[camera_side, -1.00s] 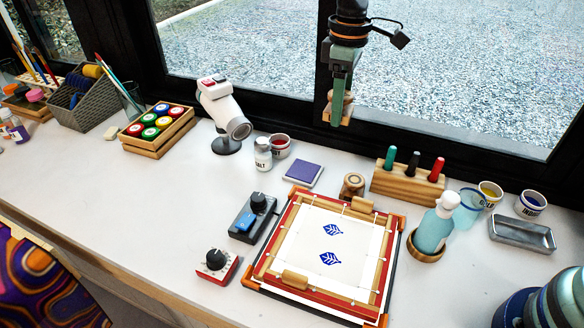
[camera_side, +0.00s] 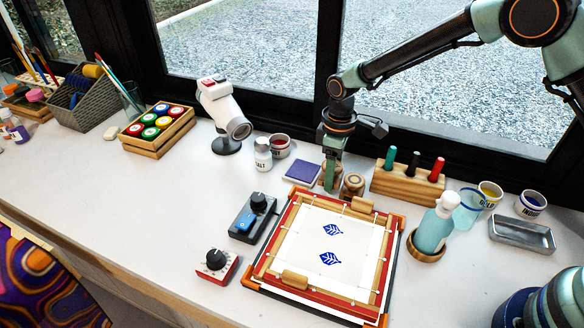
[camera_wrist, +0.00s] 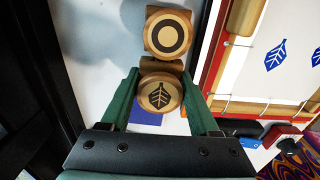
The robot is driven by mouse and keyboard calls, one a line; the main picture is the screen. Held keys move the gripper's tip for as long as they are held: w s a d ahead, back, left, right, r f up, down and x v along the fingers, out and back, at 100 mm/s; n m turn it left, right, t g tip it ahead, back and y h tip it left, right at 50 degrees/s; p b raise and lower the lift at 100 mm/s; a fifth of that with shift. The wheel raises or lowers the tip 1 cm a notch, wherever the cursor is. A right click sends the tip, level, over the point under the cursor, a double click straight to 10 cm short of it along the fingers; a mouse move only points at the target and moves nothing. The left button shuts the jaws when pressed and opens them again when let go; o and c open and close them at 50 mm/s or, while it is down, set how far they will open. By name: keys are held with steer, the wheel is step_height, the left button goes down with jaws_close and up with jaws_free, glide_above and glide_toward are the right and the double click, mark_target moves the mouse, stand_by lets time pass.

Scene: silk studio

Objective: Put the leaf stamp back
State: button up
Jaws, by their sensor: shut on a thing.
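My gripper (camera_wrist: 160,100) is shut on the leaf stamp (camera_wrist: 158,95), a round wooden stamp with a dark leaf mark on top. In the side view my gripper (camera_side: 331,180) is low at the back of the table, and the stamp is mostly hidden behind its fingers. Another round wooden stamp with a ring mark (camera_wrist: 168,33) stands beside it; it also shows in the side view (camera_side: 353,186). The purple ink pad (camera_side: 302,172) lies just left of my gripper. I cannot tell whether the leaf stamp touches the table.
The framed white silk (camera_side: 318,225) with two blue leaf prints lies in front. A wooden holder (camera_side: 407,184) with three pens stands to the right. A white salt bottle (camera_side: 263,154) and a red paint pot (camera_side: 280,146) stand to the left. The window frame is close behind.

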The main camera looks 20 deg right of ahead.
steer(key=shift+f, duration=1)
steer(key=o, duration=0.8)
steer(key=shift+f, duration=0.15)
steer(key=shift+c, duration=0.2)
